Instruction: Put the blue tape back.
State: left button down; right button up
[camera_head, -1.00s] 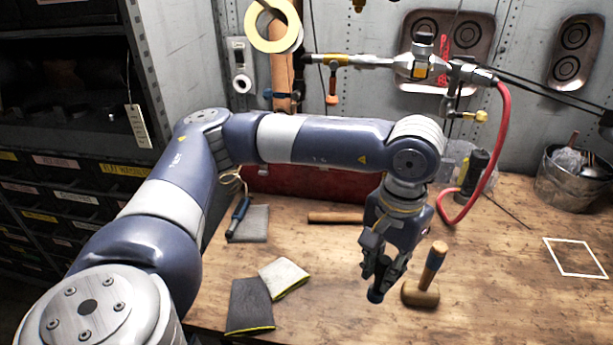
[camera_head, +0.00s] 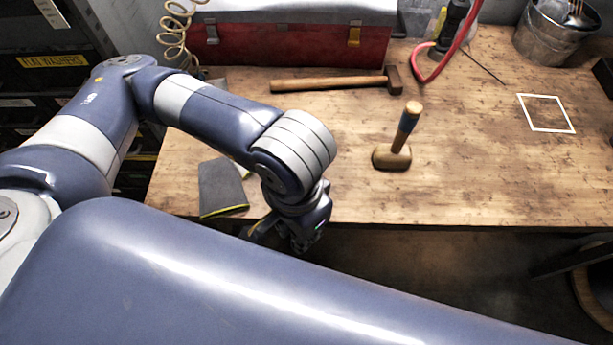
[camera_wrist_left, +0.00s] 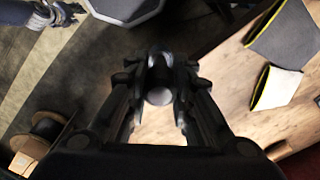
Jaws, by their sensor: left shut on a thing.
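My left gripper (camera_head: 275,234) is beyond the front edge of the workbench, low at the bench's left part. In the left wrist view its fingers (camera_wrist_left: 159,82) are shut on a small round thing (camera_wrist_left: 159,96) with a pale grey round face. This may be the blue tape, but its colour does not show clearly now. In the head view the held thing is hidden. A dark jointed part at the top left of the wrist view, seemingly my right gripper (camera_wrist_left: 62,14), is cut off by the edge.
The workbench (camera_head: 470,190) bears a mallet (camera_head: 391,157), a hammer (camera_head: 330,84), a red toolbox (camera_head: 290,45), a dark cloth (camera_head: 222,188), a metal bucket (camera_head: 548,35) and a white square outline (camera_head: 546,113). The right part is mostly clear. My own arm link fills the foreground.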

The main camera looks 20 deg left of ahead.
pick_arm(q)
jog(key=shift+w+a+f+b, duration=0.15)
jog(key=shift+w+f+b, duration=0.1)
jog(key=shift+w, duration=0.2)
jog(key=shift+w+a+f+b, duration=0.15)
jog(key=shift+w+b, duration=0.1)
jog(key=shift+w, duration=0.15)
jog(key=w+a+f+p, duration=0.1)
jog(key=w+p, duration=0.1)
jog(key=w, duration=0.2)
jog(key=w+a+f+p, duration=0.1)
jog(key=w+p, duration=0.2)
jog(key=w, duration=0.1)
jog(key=w+f+p, duration=0.2)
jog(key=w+p, duration=0.1)
jog(key=w, duration=0.1)
jog(key=shift+w+a, duration=0.4)
pick_arm(e)
notch_tip(320, 180, up, 6)
jog(key=w, duration=0.1)
jog(key=shift+w+r, duration=0.15)
jog(key=shift+r, duration=0.05)
pick_arm(q)
jog(key=shift+f, duration=0.1)
pick_arm(e)
jog(key=shift+d, duration=0.1)
